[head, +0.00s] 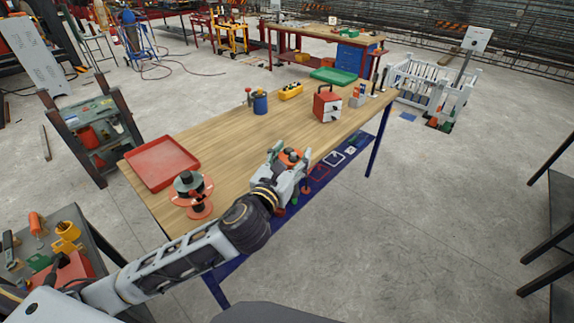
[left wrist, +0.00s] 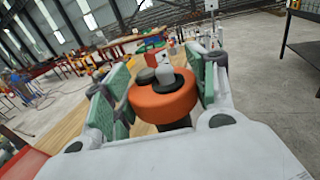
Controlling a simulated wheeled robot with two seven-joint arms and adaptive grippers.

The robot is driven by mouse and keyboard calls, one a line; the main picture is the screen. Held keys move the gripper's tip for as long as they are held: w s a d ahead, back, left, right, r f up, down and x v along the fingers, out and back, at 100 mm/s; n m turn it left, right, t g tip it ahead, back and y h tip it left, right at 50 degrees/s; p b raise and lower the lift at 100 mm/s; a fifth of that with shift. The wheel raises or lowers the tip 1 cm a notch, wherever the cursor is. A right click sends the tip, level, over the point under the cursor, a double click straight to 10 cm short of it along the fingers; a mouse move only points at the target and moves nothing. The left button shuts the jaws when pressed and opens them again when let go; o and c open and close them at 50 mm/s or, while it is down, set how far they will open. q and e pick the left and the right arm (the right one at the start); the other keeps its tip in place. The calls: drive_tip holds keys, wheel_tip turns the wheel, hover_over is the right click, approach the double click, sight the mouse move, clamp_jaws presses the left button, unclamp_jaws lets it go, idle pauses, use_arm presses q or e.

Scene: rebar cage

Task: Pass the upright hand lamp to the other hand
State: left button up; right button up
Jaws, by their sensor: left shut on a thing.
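The hand lamp (head: 291,156) shows as an orange round body between the fingers of my left gripper (head: 288,160), over the front edge of the wooden table. In the left wrist view the lamp (left wrist: 163,101) is an orange drum with a black ring on top and a dark part below. The green-padded fingers of my left gripper (left wrist: 160,88) stand on both sides of it, shut on it. The lamp looks roughly upright; its lower part is mostly hidden by the gripper. My right gripper is not in view.
The table's middle is clear. Open floor lies to the right.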

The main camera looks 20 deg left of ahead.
use_arm(q)
drive_tip(key=d+r, duration=0.3)
drive_tip(key=r, duration=0.5)
drive_tip(key=shift+w+d+r+m+h, duration=0.15)
drive_tip(key=shift+w+r+m+h, duration=0.15)
drive_tip(key=shift+w+r+h, duration=0.15)
